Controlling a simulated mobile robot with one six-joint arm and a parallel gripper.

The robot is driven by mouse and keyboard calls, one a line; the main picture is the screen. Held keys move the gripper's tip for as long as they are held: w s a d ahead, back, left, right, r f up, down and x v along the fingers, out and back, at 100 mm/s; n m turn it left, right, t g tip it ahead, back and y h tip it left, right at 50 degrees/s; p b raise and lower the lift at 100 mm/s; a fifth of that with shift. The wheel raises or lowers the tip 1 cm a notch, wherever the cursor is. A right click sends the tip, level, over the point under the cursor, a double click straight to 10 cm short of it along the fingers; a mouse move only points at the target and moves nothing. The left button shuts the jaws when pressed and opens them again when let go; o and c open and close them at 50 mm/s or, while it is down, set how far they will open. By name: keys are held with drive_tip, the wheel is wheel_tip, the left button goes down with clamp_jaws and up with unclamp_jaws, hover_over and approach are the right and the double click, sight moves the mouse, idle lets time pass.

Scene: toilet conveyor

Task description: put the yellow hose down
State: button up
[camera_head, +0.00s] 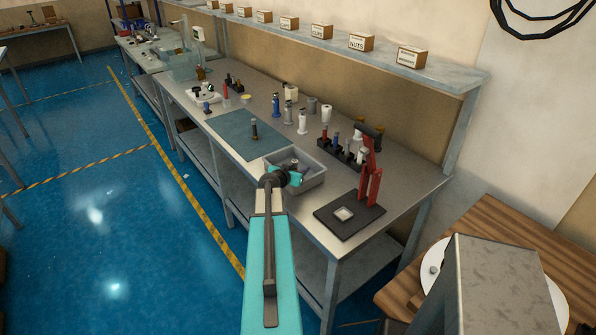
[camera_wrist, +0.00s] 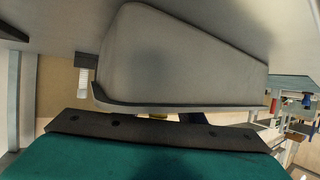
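My gripper (camera_head: 280,179) is at the near left edge of a grey bin (camera_head: 312,180) on the bench, with my teal arm reaching up to it from below. Its fingers are mostly hidden in the head view, so I cannot tell if they are open or shut. In the wrist view, a large grey surface, probably the bin (camera_wrist: 185,60), fills the upper middle. A small yellow patch (camera_wrist: 158,116) shows between it and my dark gripper base. It may be part of the yellow hose; the rest is hidden. I cannot tell whether it is held.
A blue-grey mat (camera_head: 232,133) with one upright dark part lies left of the bin. A red hand press (camera_head: 369,172) on a dark base stands to the right. A black rack (camera_head: 341,152) and several cylinders stand behind. The bench's front edge is close.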

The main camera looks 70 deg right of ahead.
drive_tip(key=shift+r, duration=0.15)
drive_tip(key=shift+a, duration=0.1)
drive_tip(key=shift+b+v, duration=1.1)
drive_tip(key=shift+v, duration=2)
drive_tip(key=shift+b+v, duration=0.9)
drive_tip(key=shift+v, duration=1.95)
